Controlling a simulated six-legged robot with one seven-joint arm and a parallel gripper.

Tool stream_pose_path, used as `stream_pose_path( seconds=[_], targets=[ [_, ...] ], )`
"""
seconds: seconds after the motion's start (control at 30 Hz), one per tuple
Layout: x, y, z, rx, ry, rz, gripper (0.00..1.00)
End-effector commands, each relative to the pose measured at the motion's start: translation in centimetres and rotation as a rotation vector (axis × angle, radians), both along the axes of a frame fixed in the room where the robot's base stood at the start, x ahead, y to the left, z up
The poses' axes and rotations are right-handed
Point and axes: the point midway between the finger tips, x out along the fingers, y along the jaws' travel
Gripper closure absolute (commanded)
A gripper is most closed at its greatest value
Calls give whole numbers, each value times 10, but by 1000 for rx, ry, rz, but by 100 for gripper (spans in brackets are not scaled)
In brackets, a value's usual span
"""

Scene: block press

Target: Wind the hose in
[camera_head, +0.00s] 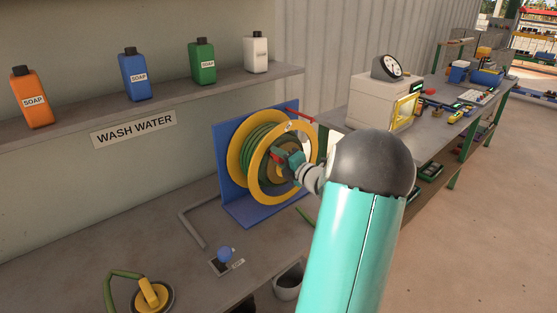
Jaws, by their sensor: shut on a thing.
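The hose reel has two yellow rims (259,196) on a blue stand (222,150) and sits on the grey counter. Green hose (250,152) is wound between the rims. My gripper (284,160) is at the front face of the reel, near its middle, and is shut on the reel's handle. The handle is mostly hidden by the gripper and my arm. A short green length of hose (304,216) shows at the counter's edge below the reel. Another green piece (122,274) curves beside a yellow-topped round fitting (151,293) at the front left.
A blue-knobbed lever (225,254) and a grey cup (288,284) stand in front of the reel. Soap bottles (134,75) line the shelf (60,136) behind. A bench (437,124) with a beige machine (377,102) is at right. Open floor lies at lower right.

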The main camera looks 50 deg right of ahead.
Motion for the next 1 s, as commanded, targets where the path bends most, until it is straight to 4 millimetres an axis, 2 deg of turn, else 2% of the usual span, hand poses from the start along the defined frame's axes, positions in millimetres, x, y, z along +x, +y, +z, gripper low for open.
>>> stream_pose_path(
  seconds=[0.23, 0.27, 0.37, 0.73, 0.87, 1.0],
  targets=[
    [-1, -1, 1, -3, -1, -3, 100],
    [-1, -1, 1, -3, -1, -3, 62],
    [-1, -1, 1, -3, -1, -3, 44],
    [-5, 0, 0, -2, 1, -2, 44],
    [-22, 4, 1, -3, 1, -4, 44],
    [-50, 10, 1, -3, 2, -4, 44]
  ],
)
